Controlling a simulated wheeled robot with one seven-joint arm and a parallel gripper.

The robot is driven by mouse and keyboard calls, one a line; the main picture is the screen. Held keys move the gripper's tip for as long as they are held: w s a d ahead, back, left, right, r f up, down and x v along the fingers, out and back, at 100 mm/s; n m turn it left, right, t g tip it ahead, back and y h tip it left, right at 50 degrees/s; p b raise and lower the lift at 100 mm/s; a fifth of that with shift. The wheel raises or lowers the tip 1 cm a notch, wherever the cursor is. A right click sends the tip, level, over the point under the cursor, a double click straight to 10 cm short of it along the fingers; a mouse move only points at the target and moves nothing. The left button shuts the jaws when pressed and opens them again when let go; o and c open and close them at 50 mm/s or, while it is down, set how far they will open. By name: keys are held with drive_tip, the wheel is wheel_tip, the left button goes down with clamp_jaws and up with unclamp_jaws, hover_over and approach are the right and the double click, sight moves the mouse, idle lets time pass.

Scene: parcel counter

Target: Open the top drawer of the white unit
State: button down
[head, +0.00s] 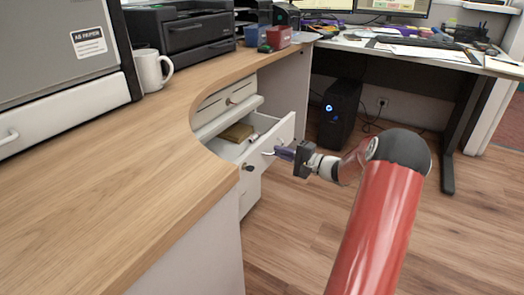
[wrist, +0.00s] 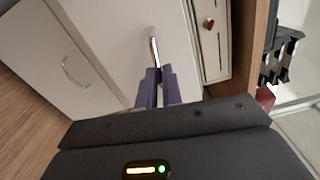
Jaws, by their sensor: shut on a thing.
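The white unit (head: 250,195) stands under the wooden counter. Its top drawer (head: 262,137) is pulled out, and a yellow-brown item (head: 237,132) and a small white item show inside. My gripper (head: 281,153) is at the drawer's front, its fingers shut on the metal handle. In the wrist view, the purple-grey fingers (wrist: 158,84) close around the end of the handle (wrist: 153,45) against the white front. Part of the handle is hidden between the fingers. A lower front with its own curved handle (wrist: 75,72) shows at the left of the wrist view.
The counter (head: 110,165) overhangs the unit at the left, with a white mug (head: 151,70) and a black printer (head: 183,32) on it. A black computer tower (head: 339,112) stands behind under the desk. Wooden floor (head: 285,240) is open in front of the unit.

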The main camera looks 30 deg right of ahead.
drive_tip(key=b+v, duration=0.1)
drive_tip(key=v, duration=1.2)
drive_tip(key=shift+s+d, duration=0.2)
drive_tip(key=shift+s, duration=0.15)
drive_tip(key=c, duration=1.6)
unclamp_jaws()
drive_tip(key=shift+o, duration=0.2)
drive_tip(key=v, duration=0.7)
drive_tip(key=shift+s+d, duration=0.2)
drive_tip(key=shift+s, duration=0.15)
